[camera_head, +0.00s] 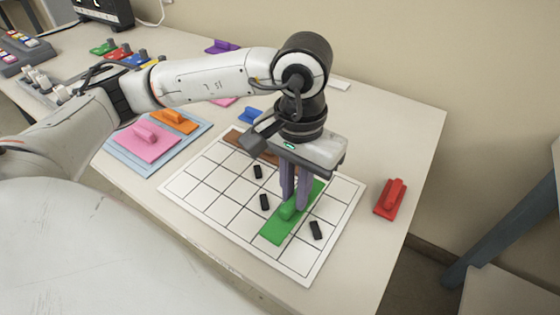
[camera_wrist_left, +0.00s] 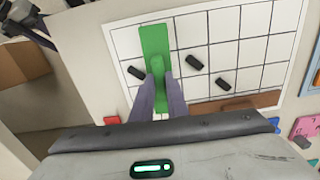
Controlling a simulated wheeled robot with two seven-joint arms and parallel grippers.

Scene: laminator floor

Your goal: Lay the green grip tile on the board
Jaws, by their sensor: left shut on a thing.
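The green grip tile (camera_head: 278,228) is a flat green rectangle with a raised grip, over the right part of the white gridded board (camera_head: 190,185). My left gripper (camera_head: 294,208) points down and is shut on the tile's grip. The wrist view shows the green tile (camera_wrist_left: 155,45) and both fingers (camera_wrist_left: 158,95) at its grip. The tile appears to lie on or very close to the board (camera_wrist_left: 262,22); I cannot tell if it touches. My right gripper is not in view.
Several small black blocks (camera_head: 316,230) sit on the board. A brown tile (camera_head: 240,140) lies at its far edge. A red grip tile (camera_head: 391,199) lies to the right on the table. A blue tray (camera_head: 118,163) with pink (camera_head: 147,142) and orange (camera_head: 174,120) tiles stands left.

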